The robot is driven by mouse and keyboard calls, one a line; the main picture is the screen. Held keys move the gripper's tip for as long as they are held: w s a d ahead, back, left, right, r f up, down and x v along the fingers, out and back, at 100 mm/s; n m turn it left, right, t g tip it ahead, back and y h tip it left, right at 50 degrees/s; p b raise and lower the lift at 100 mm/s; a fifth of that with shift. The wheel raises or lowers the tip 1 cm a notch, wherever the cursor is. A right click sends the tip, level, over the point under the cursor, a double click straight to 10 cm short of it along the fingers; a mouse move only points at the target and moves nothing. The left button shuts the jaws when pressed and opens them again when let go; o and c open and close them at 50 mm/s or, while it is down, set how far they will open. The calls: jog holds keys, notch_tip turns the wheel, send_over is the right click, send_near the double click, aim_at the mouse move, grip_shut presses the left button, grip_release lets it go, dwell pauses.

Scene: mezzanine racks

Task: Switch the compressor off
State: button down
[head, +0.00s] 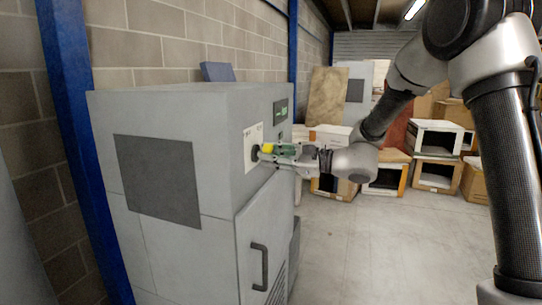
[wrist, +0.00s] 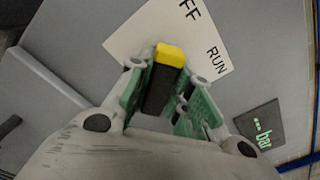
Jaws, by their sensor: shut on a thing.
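The compressor (head: 215,110) is a grey cabinet at the left of the head view. Its front carries a pale switch plate (head: 252,137), which also shows in the wrist view (wrist: 128,40), lettered "RUN" and, partly cut off, "FF". A black switch handle with a yellow end (wrist: 168,54) sits on the plate. The yellow end shows in the head view (head: 267,148). My gripper (head: 276,151) is at the plate, its green-padded fingers (wrist: 165,82) shut on the handle from both sides. In the wrist view the yellow end lies left of "RUN" and below "FF". The handle's base is hidden.
A display with green characters (head: 281,111) is beside the plate; it reads "bar" in the wrist view (wrist: 259,128). A dark door handle (head: 260,266) projects below. Blue posts (head: 72,120) stand by the block wall. Boxes (head: 437,150) stand behind; the floor (head: 380,250) at right is clear.

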jog(key=shift+n, duration=0.4)
jog(key=c, duration=1.3)
grip_release()
jog(key=shift+d, duration=0.1)
jog(key=v, duration=1.2)
